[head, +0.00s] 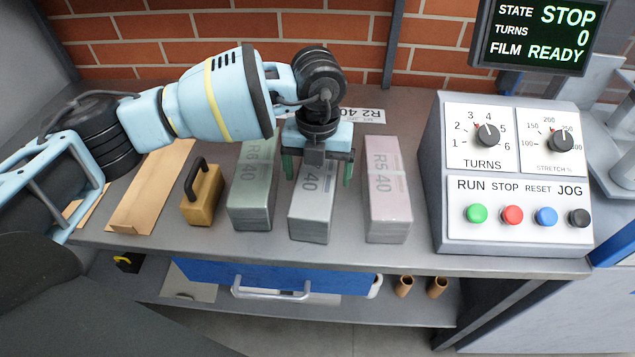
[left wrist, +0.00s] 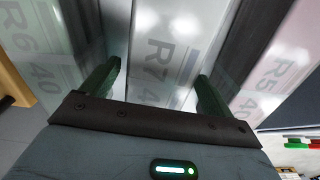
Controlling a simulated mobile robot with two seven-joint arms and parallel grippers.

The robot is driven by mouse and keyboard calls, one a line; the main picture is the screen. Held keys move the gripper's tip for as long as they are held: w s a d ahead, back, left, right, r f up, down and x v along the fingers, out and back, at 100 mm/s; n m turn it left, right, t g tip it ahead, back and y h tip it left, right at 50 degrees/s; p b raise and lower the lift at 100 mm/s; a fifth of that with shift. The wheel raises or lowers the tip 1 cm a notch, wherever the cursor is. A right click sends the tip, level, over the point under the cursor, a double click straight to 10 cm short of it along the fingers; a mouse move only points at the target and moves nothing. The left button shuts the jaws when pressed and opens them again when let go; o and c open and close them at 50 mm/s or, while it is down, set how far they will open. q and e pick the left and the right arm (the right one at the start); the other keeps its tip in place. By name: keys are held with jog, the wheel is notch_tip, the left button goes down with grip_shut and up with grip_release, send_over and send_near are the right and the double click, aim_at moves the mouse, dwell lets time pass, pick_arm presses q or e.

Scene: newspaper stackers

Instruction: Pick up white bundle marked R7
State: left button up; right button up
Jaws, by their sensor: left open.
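The white bundle marked R7 (head: 312,212) lies lengthwise on the bench between two others. Its R7 40 label shows in the left wrist view (left wrist: 165,52). My left gripper (head: 317,176) is above this bundle and points down, with its green fingers apart. In the left wrist view the fingers (left wrist: 160,88) stand on either side of the white bundle, and nothing is gripped. Whether they touch its sides cannot be told. The upper part of the bundle is partly hidden by the gripper in the head view. My right gripper is not in view.
A green bundle marked R6 (head: 253,190) lies close on the left and a pink bundle marked R5 (head: 386,195) on the right. A bundle labelled R2 (head: 374,115) is behind. A yellow handled block (head: 203,196) and a control box (head: 515,150) flank the row.

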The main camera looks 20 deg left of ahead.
aim_at(318, 171)
pick_arm(q)
jog(key=shift+s+f, duration=0.15)
jog(key=shift+f, duration=1.7)
jog(key=c, duration=1.8)
jog(key=shift+r, duration=0.75)
jog(key=shift+c, duration=0.2)
notch_tip(318, 171, up, 9)
jog(key=shift+f, duration=0.1)
